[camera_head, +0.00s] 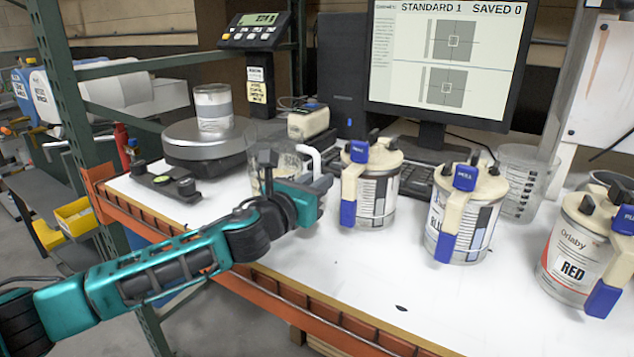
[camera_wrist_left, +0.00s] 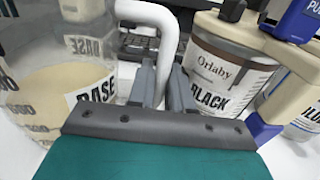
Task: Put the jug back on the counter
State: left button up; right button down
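The jug (camera_head: 285,163) is clear with a white handle, and stands behind my left forearm and hand in the head view, partly hidden by them. In the left wrist view the jug (camera_wrist_left: 55,85) fills the left side, looks upright, carries a BASE label and holds cream-coloured contents. My left gripper (camera_wrist_left: 162,88) has its two fingers on either side of the lower handle and looks shut on it. In the head view the left gripper (camera_head: 318,190) is over the white counter (camera_head: 300,255). Whether the jug's bottom touches the counter is hidden. My right gripper is not in view.
A black-labelled can (camera_head: 373,195) stands just right of my left gripper, with a blue can (camera_head: 468,215) and a red can (camera_head: 572,250) further right. A scale (camera_head: 208,145) with a container on it is behind left. The counter's front is mostly clear.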

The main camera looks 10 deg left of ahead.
pick_arm(q)
jog(key=o, duration=0.4)
jog(key=shift+o, duration=0.2)
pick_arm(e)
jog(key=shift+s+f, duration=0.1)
pick_arm(q)
jog(key=shift+r, duration=0.1)
jog(key=shift+r, duration=0.1)
jog(key=p+v, duration=0.1)
jog(key=v, duration=1)
jog(key=shift+s+a, duration=0.2)
jog(key=shift+s, duration=0.25)
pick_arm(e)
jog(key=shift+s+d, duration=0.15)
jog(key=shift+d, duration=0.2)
